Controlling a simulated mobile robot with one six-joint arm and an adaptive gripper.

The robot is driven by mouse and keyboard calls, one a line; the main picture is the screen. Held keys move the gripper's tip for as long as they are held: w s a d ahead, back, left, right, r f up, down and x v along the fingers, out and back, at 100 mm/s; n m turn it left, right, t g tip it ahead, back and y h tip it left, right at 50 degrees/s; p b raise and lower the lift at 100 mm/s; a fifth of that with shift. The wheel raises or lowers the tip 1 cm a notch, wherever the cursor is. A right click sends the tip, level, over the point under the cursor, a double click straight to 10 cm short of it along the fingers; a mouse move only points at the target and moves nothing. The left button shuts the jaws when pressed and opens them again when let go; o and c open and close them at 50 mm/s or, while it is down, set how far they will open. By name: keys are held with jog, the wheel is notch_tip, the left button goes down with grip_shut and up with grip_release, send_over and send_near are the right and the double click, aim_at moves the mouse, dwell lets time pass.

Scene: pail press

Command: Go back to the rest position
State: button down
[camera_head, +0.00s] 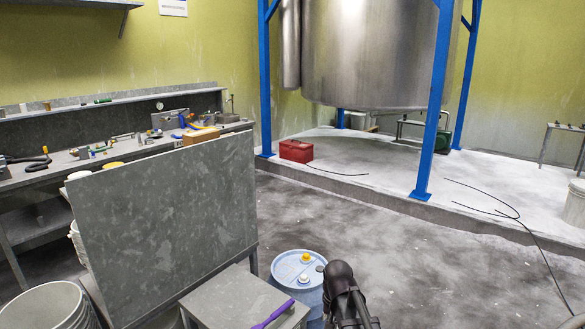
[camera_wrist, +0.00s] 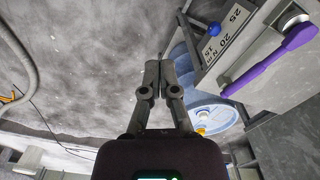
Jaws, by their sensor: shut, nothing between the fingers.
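My gripper (camera_wrist: 156,78) shows in the middle of the wrist view, its two slim grey fingers together at the tips with nothing between them. In the head view, dark parts of my arm show at the bottom centre, just right of a blue drum (camera_head: 312,296); the fingertips are hard to make out there. In the wrist view the gripper hangs over grey floor, left of the drum (camera_wrist: 205,110) and apart from the purple-handled lever (camera_wrist: 272,61). No rest position is marked in either view.
The purple lever (camera_head: 273,314) lies over a low grey table (camera_head: 225,295), close left of the drum. A grey upright panel (camera_head: 170,225) stands behind that table. A blue post (camera_head: 432,110) and red box (camera_head: 296,151) are farther back. Floor right of my arm is largely clear.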

jog(key=s+d+r+n+p, duration=0.1)
jog(key=s+d+r+n, duration=0.1)
jog(key=s+d, duration=0.3)
jog(key=s, duration=0.4)
jog(key=shift+d+n, duration=0.3)
jog(key=shift+s, duration=0.1)
dwell(0.5)
jog(key=c, duration=0.7)
grip_release()
jog(key=shift+a, duration=0.1)
jog(key=o, duration=0.3)
jog(key=shift+w+a, duration=0.2)
jog(key=shift+w, duration=0.15)
jog(key=o, duration=0.4)
jog(key=shift+w+a+r+n+p, duration=0.25)
jog(key=shift+w+a+n+p, duration=0.25)
jog(key=shift+w+a, duration=0.45)
jog(key=w+a+r+n+p, duration=0.1)
jog(key=w+a+n, duration=0.2)
jog(key=w+a, duration=0.2)
jog(key=w+a+r+n+p, duration=0.1)
jog(key=w+a+n, duration=0.2)
jog(key=a, duration=0.9)
jog(key=w+a+r+n+p, duration=0.1)
jog(key=w+a+n, duration=0.2)
jog(key=w+a, duration=0.4)
jog(key=shift+w+a+r+g+y, duration=0.3)
jog(key=shift+w+a+r+g, duration=0.1)
jog(key=shift+a, duration=0.4)
